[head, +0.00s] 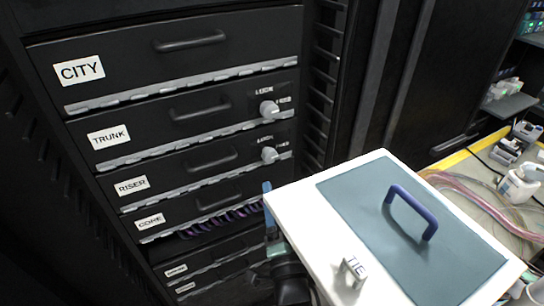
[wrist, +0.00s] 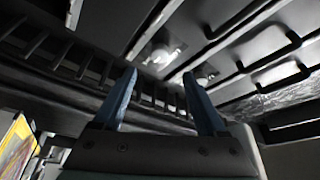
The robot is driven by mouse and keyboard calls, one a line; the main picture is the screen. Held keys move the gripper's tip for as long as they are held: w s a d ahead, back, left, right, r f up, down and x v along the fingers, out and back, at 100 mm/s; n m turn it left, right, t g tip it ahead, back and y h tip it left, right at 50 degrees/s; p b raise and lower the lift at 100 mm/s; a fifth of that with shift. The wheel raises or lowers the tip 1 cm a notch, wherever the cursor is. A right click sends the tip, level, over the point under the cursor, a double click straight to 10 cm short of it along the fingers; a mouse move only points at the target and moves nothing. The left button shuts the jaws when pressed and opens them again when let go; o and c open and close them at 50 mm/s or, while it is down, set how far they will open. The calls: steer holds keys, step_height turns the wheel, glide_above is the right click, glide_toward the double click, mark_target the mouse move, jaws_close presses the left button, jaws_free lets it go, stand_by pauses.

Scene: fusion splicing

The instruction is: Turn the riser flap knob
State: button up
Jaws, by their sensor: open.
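The riser flap (head: 205,163) is a dark panel labelled RISER in the rack, with a dark bar handle. Its pale round knob (head: 269,154) sits at the right end, below the similar trunk knob (head: 268,109). My gripper (head: 269,212) is low in front of the rack, below the riser knob and apart from it, partly hidden by the white box. In the wrist view my blue fingers (wrist: 159,73) are spread with nothing between them. Two pale knobs show beyond them; the lower right one (wrist: 205,79) seems to be the riser knob.
A white box (head: 335,235) with a blue-grey lid and blue handle stands close right of my gripper. CITY (head: 180,55) and TRUNK flaps are above the riser; another labelled flap (head: 150,222) and purple fibres are below. A cluttered bench (head: 480,185) is at right.

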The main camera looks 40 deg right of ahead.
mark_target(270, 159)
steer(key=b+x, duration=0.1)
steer(key=x, duration=0.9)
steer(key=shift+w+d, duration=0.1)
jaws_close()
